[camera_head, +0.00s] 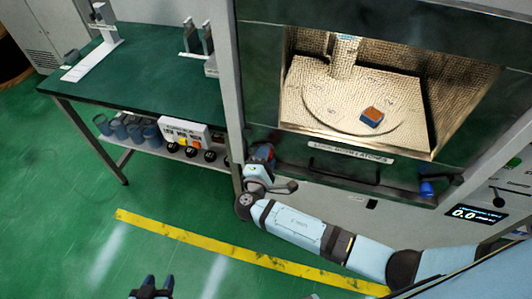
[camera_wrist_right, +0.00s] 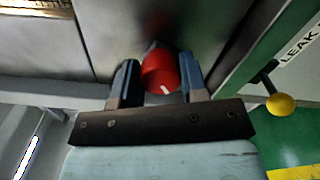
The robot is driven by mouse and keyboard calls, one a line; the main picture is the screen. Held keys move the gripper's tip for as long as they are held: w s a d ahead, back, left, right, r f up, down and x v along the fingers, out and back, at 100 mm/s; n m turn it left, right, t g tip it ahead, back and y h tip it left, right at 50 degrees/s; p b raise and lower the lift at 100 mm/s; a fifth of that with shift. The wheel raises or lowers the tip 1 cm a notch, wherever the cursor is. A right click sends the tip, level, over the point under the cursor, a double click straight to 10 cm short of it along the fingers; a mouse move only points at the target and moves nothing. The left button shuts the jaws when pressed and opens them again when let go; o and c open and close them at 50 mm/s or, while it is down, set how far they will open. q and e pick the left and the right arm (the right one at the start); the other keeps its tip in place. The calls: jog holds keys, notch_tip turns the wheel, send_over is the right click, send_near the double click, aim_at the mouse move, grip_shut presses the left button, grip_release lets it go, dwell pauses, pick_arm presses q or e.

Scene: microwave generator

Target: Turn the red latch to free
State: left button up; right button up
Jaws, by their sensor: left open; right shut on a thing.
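The red latch (camera_wrist_right: 158,74) is a round red knob with a white mark, on the metal front of the microwave unit. In the right wrist view it sits between the two fingers of my right gripper (camera_wrist_right: 160,84), which is shut on it. In the head view my right gripper (camera_head: 261,160) is at the lower left corner of the unit's front, and only a little red of the latch shows there. My left gripper (camera_head: 151,291) is open and empty at the bottom edge of the head view, over the floor, away from the unit.
The chamber (camera_head: 292,100) holds a round plate with an orange and blue block (camera_head: 371,116). Below are a dark handle (camera_head: 343,171) and a blue latch (camera_head: 427,188). A yellow ball knob (camera_wrist_right: 281,104) is close right of my right gripper. A green bench (camera_head: 150,62) stands left.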

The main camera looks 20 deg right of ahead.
jog(key=n+p, duration=0.2)
jog(key=n, duration=0.2)
jog(key=shift+r, duration=0.1)
pick_arm(q)
notch_tip(320, 180, up, 4)
jog(key=shift+w+f+p, duration=0.1)
jog(key=shift+p, duration=0.3)
pick_arm(e)
jog(key=shift+n, duration=0.5)
jog(key=o, duration=0.9)
jog(key=shift+a, duration=0.1)
jog(key=shift+o, duration=0.2)
pick_arm(q)
jog(key=shift+a, duration=0.15)
